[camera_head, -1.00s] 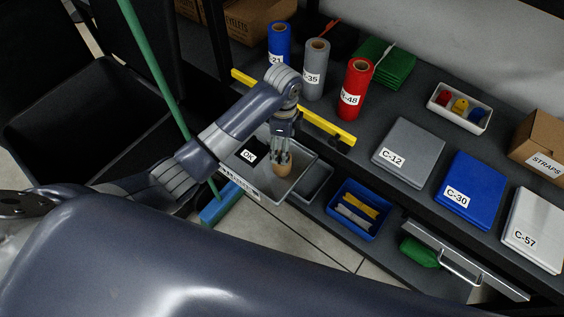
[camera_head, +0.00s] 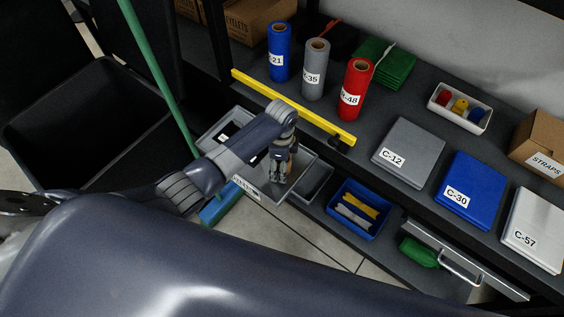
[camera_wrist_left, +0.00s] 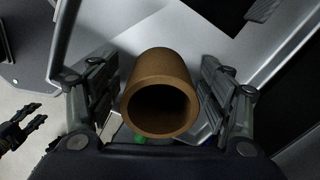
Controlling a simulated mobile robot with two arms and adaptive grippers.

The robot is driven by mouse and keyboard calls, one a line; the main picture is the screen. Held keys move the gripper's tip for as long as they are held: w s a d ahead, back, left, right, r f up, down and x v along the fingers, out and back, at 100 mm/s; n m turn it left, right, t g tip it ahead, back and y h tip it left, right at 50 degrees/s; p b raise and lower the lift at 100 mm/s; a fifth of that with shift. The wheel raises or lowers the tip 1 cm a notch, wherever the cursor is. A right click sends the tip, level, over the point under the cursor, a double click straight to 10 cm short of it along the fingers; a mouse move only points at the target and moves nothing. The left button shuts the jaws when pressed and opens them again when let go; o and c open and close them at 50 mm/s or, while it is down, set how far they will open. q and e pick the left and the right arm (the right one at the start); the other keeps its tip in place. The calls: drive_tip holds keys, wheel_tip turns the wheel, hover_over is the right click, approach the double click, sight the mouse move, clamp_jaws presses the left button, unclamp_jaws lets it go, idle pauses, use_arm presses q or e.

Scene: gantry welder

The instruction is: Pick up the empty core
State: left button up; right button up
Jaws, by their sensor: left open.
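The empty core (camera_wrist_left: 160,97) is a brown cardboard tube with an open round end facing the left wrist camera. It stands between the two fingers of my left gripper (camera_wrist_left: 160,100), which are open, with a small gap visible on each side. In the head view my left gripper (camera_head: 281,168) points down into a grey open tray (camera_head: 305,165), and its fingers hide most of the core. A dark fingered shape, which looks like my right gripper (camera_wrist_left: 36,118), shows at the left of the wrist view; its jaw state is unclear.
A yellow bar (camera_head: 290,107) runs along the bench edge above the tray. Blue, grey and red rolls (camera_head: 355,90) stand behind it. A blue bin (camera_head: 345,222) sits lower right of the tray. A green pole (camera_head: 158,75) rises at left.

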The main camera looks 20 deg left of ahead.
use_arm(q)
drive_tip(key=shift+c, duration=0.6)
drive_tip(key=c, duration=1)
drive_tip(key=shift+o, duration=0.2)
drive_tip(key=shift+r, duration=0.15)
